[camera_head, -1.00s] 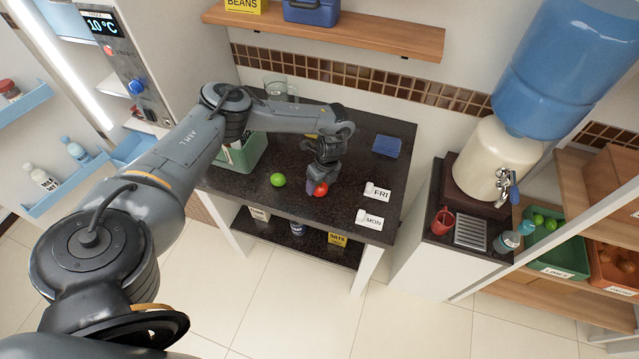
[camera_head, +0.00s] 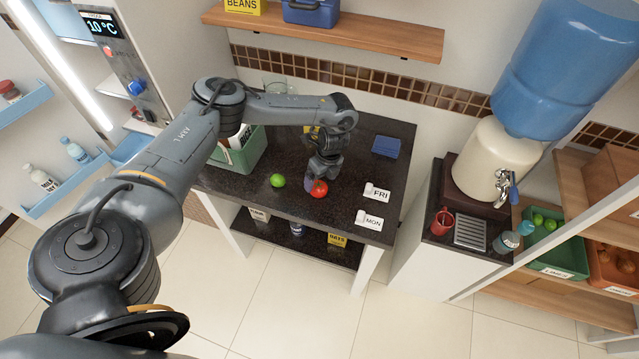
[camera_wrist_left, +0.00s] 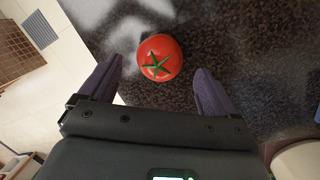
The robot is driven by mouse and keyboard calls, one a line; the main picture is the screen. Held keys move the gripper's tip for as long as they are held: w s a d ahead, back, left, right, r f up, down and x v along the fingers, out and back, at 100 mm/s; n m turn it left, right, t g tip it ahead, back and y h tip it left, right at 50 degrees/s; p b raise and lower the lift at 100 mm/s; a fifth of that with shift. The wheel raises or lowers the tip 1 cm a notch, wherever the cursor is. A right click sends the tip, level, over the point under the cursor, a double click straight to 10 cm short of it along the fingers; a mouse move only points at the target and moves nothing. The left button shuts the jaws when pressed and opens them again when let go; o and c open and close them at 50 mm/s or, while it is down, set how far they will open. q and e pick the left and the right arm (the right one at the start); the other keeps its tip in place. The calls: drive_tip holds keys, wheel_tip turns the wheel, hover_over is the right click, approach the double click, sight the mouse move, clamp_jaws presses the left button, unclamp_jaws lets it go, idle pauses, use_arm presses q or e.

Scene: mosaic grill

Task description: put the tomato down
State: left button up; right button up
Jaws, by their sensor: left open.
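The red tomato (camera_head: 320,189) rests on the dark speckled counter (camera_head: 290,206), near its front edge. In the left wrist view the tomato (camera_wrist_left: 160,58) shows its green stem star, just beyond the fingertips. My left gripper (camera_head: 314,184) is above and just behind the tomato. Its two fingers (camera_wrist_left: 150,80) are spread apart with nothing between them, and the tomato is clear of both. My right gripper does not show.
A green lime (camera_head: 278,180) lies left of the tomato. FRI (camera_head: 380,194) and MON (camera_head: 369,220) labels lie to the right, with a blue item (camera_head: 386,146) behind. A green bin (camera_head: 245,152) stands at the counter's left. Bare counter lies between tomato and labels.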

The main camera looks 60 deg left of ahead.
sight(325, 185)
use_arm(q)
wheel_tip(325, 185, up, 7)
drive_tip(key=w+p, duration=0.1)
drive_tip(key=p, duration=0.1)
drive_tip(key=w+d+f+m+t+h, duration=0.1)
drive_tip(key=d+f+m, duration=0.15)
drive_tip(key=d, duration=0.75)
drive_tip(key=d+f+m+t+h, duration=0.1)
drive_tip(key=d+f+t, duration=0.15)
drive_tip(key=d, duration=0.65)
drive_tip(key=w+d+f+m+h, duration=0.1)
drive_tip(key=d+f, duration=0.3)
drive_tip(key=d, duration=0.6)
drive_tip(key=s+d+r+n+t+h, duration=0.2)
drive_tip(key=d+r, duration=0.1)
drive_tip(key=d, duration=0.7)
drive_tip(key=s+d+r+n+t+h, duration=0.1)
drive_tip(key=s+d+r+n+t, duration=0.15)
drive_tip(key=d, duration=0.65)
drive_tip(key=s+a+r+n+g+y, duration=0.2)
drive_tip(key=s+a+r+n+y, duration=0.1)
drive_tip(key=s+a+n, duration=1.1)
drive_tip(key=s+a+y, duration=0.1)
drive_tip(key=a, duration=0.4)
drive_tip(key=shift+s+a+r+n+g+y, duration=0.15)
drive_tip(key=shift+s+n+g+y, duration=0.15)
drive_tip(key=shift+y, duration=0.1)
